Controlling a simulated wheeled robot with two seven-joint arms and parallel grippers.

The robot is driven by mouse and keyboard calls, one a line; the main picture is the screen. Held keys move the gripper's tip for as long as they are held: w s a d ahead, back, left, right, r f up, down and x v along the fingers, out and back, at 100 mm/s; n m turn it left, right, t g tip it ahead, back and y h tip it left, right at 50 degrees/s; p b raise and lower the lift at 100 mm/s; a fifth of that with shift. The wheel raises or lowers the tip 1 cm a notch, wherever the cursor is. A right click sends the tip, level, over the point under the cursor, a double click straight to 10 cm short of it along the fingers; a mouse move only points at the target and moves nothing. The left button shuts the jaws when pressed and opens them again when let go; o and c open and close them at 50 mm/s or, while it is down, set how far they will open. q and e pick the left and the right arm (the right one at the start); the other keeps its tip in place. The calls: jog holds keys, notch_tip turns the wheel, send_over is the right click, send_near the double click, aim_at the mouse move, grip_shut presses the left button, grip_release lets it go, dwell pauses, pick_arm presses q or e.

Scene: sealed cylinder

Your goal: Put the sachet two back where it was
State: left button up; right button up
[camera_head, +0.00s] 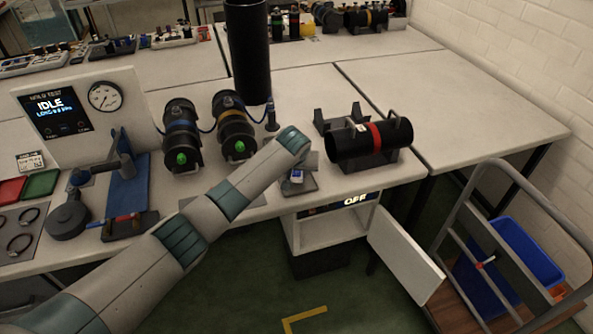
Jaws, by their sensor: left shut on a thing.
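My left arm reaches in from the lower left, and its gripper (297,166) points down over the table's front edge. It is shut on a small white and blue packet, which I take to be sachet two (297,176). The fingers are mostly hidden by my wrist. The packet is just above or on a small grey plate (303,187); I cannot tell whether it touches. A black cylinder with a red band (376,136) lies on a cradle to the right. My right gripper is not in view.
An open cabinet door (405,258) hangs below the table. The right table (470,100) is clear.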

pick_arm(q)
jog(key=shift+f, duration=0.35)
jog(key=o, duration=1.1)
jog(key=shift+r, duration=0.2)
jog(key=shift+r, duration=0.3)
jog(key=b+v, duration=0.1)
jog(key=v, duration=1)
jog(key=shift+s+r+b, duration=0.25)
jog(key=shift+r+b, duration=0.05)
jog(key=shift+r, duration=0.05)
jog(key=shift+f, duration=0.1)
